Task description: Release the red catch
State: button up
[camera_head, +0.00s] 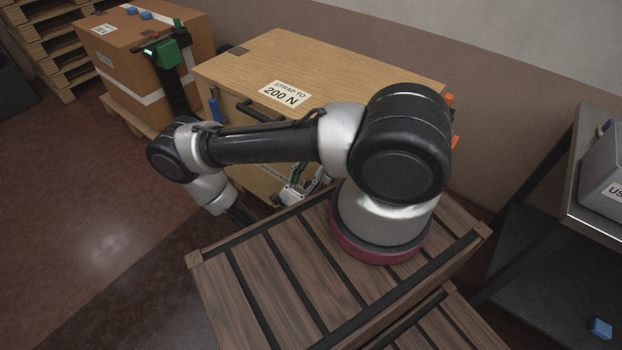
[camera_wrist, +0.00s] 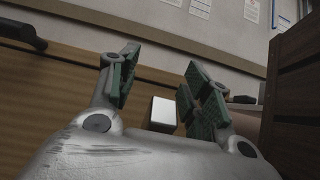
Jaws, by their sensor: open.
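A small red part (camera_head: 178,25) shows beside the green device (camera_head: 167,54) on the strapped brown carton at the back left; I cannot tell whether it is the red catch. No red part shows in the wrist view. My gripper (camera_head: 306,184) is low at the front of the wooden box (camera_head: 300,62), far from that red part and partly hidden by my arm. In the wrist view my gripper (camera_wrist: 162,58) is open, its green-padded fingers apart. A small white block (camera_wrist: 162,113) shows between the finger bases; I cannot tell whether it touches them.
The wooden box has a dark handle (camera_head: 262,108) and a "STRAP TO 200 N" label. A slatted wooden platform (camera_head: 260,285) lies beneath my arm base. A dark metal shelf (camera_head: 560,240) stands at the right. The floor (camera_head: 85,215) at the left is clear.

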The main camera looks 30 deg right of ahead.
notch_tip(320, 180, up, 4)
jog(key=shift+r, duration=0.2)
dwell(0.5)
